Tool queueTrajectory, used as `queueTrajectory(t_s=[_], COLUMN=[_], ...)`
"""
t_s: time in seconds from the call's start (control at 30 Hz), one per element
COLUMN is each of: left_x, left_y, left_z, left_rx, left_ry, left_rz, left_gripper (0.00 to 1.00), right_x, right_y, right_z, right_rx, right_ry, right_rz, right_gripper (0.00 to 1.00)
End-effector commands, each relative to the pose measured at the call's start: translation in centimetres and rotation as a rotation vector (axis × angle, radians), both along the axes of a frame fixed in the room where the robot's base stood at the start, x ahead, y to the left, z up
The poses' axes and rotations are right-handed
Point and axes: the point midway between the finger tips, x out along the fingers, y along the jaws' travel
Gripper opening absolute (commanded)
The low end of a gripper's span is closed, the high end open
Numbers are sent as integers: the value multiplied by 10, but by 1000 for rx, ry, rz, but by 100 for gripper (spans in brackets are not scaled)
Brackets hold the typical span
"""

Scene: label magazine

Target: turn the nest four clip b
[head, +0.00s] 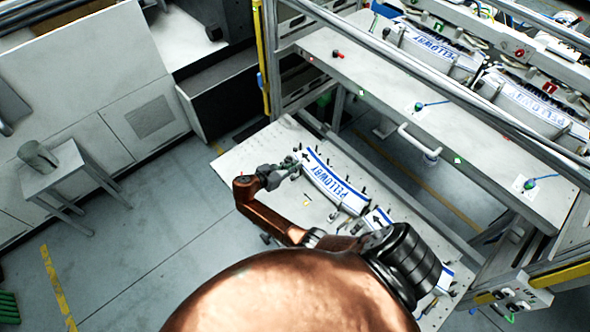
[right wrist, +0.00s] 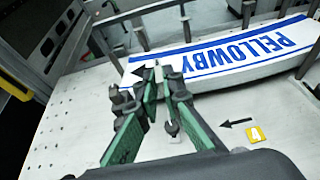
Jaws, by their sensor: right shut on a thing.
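My right gripper (head: 292,165) is over the far left end of the board (head: 250,157), at the end of a white and blue PELLOWBY label stack (head: 335,185). In the right wrist view its green-padded fingers (right wrist: 155,76) point at the arrow end of the stack (right wrist: 225,58) and converge at their tips. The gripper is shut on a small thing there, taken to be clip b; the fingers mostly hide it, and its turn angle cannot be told. A yellow number tag (right wrist: 256,133) and a black arrow lie on the board beside this nest. My left gripper is not in view.
Dark upright posts (right wrist: 246,14) stand around the stack. A second label stack (head: 377,219) lies farther right on the board, partly behind my arm. A shelf rack (head: 400,75) with more labels stands behind. A small table with a grey cup (head: 38,157) is at left.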

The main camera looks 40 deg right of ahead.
Motion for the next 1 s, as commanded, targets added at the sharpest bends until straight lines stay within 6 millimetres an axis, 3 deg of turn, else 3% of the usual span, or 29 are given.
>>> queueTrajectory(t_s=[0.27,0.8,0.83,1.0], left_x=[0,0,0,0], left_y=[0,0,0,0], left_z=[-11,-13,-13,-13], left_rx=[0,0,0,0], left_ry=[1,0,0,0], left_rz=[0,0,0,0], left_gripper=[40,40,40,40], right_x=[4,4,4,4], right_y=[-1,-2,-2,-1], right_z=[-1,-1,-1,-1], right_rx=[-1,1,1,1], right_ry=[0,0,0,1], right_rz=[-100,-126,-126,-125], right_gripper=[0,0,8,19])
